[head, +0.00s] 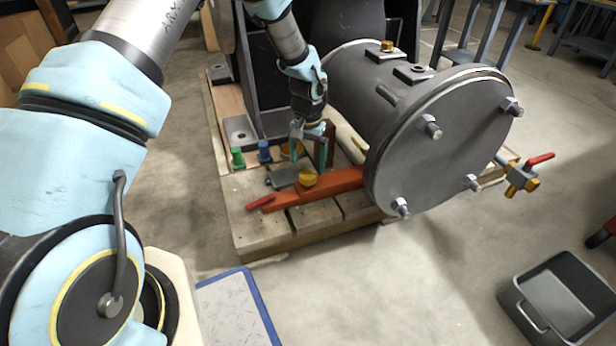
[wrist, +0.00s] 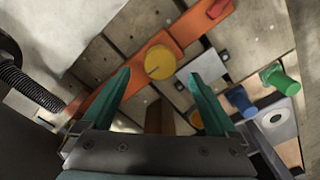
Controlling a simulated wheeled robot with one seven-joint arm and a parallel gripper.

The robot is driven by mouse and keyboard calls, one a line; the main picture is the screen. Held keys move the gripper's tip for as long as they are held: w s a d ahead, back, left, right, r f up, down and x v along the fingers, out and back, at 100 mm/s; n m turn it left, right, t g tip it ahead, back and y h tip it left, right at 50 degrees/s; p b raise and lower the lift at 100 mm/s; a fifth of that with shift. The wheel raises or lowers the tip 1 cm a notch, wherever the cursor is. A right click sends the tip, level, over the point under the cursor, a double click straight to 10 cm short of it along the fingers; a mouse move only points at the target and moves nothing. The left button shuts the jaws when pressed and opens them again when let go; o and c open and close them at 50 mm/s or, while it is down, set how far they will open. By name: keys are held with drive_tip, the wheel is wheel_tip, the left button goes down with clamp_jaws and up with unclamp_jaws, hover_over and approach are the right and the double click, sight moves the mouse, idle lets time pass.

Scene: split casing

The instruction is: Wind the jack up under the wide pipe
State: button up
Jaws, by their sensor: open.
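The wide pipe (head: 358,82) lies on its side, its bolted round end plate (head: 440,140) facing the front right. An orange-red bar (head: 343,182), apparently the jack, lies on the pallet and runs in under the pipe; it also shows in the wrist view (wrist: 108,88). A round yellow knob (head: 307,179) sits on it, also in the wrist view (wrist: 160,62), and a red handle (head: 261,203) is at its outer end. My gripper (head: 308,162) is open and empty, pointing down just behind the knob. The knob appears beyond the fingertips (wrist: 158,78), apart from them. The bar's far end is hidden.
A grey plate (head: 283,178), a green peg (head: 237,157) and a blue peg (head: 264,151) are left of the knob on the wooden pallet (head: 285,228). A red-handled valve (head: 522,175) sticks out at right. A grey bin (head: 560,300) stands on open floor.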

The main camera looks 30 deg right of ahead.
sight(308, 174)
drive_tip(key=shift+f+b, duration=0.7)
drive_tip(key=shift+f, duration=1.7)
drive_tip(key=c, duration=1.4)
